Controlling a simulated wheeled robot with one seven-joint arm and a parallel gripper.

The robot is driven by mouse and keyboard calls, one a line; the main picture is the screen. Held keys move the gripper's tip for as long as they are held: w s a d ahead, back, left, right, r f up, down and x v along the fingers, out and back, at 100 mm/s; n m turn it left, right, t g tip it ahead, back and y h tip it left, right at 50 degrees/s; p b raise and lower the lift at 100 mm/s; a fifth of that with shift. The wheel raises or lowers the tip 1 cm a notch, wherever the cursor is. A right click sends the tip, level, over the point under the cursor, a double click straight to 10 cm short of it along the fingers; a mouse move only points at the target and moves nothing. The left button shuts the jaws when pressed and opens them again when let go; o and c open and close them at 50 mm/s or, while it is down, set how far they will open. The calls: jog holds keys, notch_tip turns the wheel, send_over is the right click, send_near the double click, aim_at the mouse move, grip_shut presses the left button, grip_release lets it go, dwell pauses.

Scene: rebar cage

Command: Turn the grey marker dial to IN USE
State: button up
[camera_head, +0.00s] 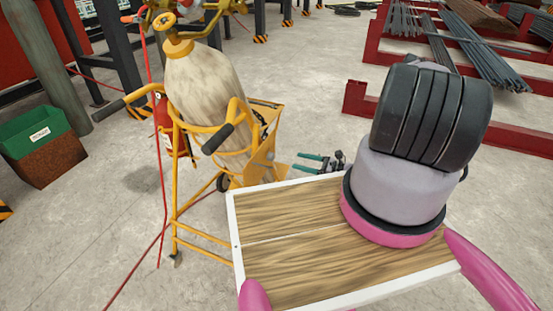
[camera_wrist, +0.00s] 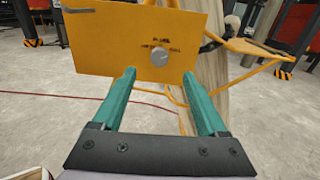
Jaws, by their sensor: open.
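The grey round dial (camera_wrist: 159,57) sits on a yellow plate (camera_wrist: 100,40) in the wrist view, with small dark labels above it and to its sides. The labels are too small to read surely, and I cannot tell which one the dial points at. My gripper (camera_wrist: 159,73) is open and empty, its teal fingers pointing at the plate. The dial shows between and slightly above the fingertips, seemingly apart from them. In the head view my gripper (camera_head: 298,163) is just right of the yellow cylinder trolley (camera_head: 174,205); the dial's face is hidden there.
A worn gas cylinder (camera_head: 205,85) stands in the trolley, whose handles stick out to the left and front. A red hose (camera_head: 163,150) hangs beside it and runs over the floor. A green-and-brown bin (camera_head: 45,145) stands left. Red racks with steel bars (camera_head: 470,45) lie back right.

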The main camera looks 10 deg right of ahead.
aim_at(273, 158)
jog(key=shift+m+t, duration=0.3)
jog(key=shift+m, duration=0.1)
jog(key=x, duration=0.3)
jog(key=f+x, duration=0.1)
jog(key=x, duration=0.6)
jog(key=shift+a+f, duration=0.4)
grip_shut()
